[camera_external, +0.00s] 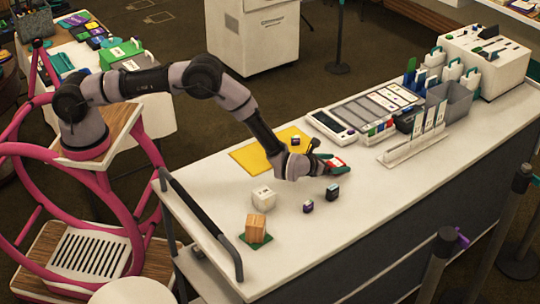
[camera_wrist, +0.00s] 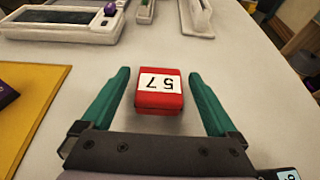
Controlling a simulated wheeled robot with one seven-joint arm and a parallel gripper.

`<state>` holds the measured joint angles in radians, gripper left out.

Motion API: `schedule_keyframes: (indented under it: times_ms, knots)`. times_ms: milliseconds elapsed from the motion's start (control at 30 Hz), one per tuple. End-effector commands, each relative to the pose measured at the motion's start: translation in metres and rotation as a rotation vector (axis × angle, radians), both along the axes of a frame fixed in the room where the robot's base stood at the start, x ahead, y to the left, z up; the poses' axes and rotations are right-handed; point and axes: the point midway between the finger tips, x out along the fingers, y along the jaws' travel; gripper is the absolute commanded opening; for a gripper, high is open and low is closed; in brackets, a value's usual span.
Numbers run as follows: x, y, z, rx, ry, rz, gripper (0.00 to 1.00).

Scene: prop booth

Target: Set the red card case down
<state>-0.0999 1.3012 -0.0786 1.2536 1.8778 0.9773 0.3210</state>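The red card case (camera_wrist: 160,101) has a white label reading 57, upside down in the wrist view. It appears to rest on the white tabletop (camera_wrist: 235,60). My gripper (camera_wrist: 158,75) has its two green fingers spread on either side of the case, with a visible gap on each side.
A yellow mat (camera_external: 250,160) lies left of the gripper. A white tray device (camera_external: 330,124) and card rack (camera_external: 415,146) are beyond. The right front tabletop is clear.

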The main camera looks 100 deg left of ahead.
Motion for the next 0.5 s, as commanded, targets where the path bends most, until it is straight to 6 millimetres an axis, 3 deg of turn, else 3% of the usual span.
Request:
schedule_keyframes:
  times_ms: [267, 500]
  knots:
    - [0.000, 0.000, 0.003, -0.001, -0.001, 0.000, 0.94]
    - [-0.024, -0.026, 0.018, 0.002, 0.002, -0.004, 0.94]
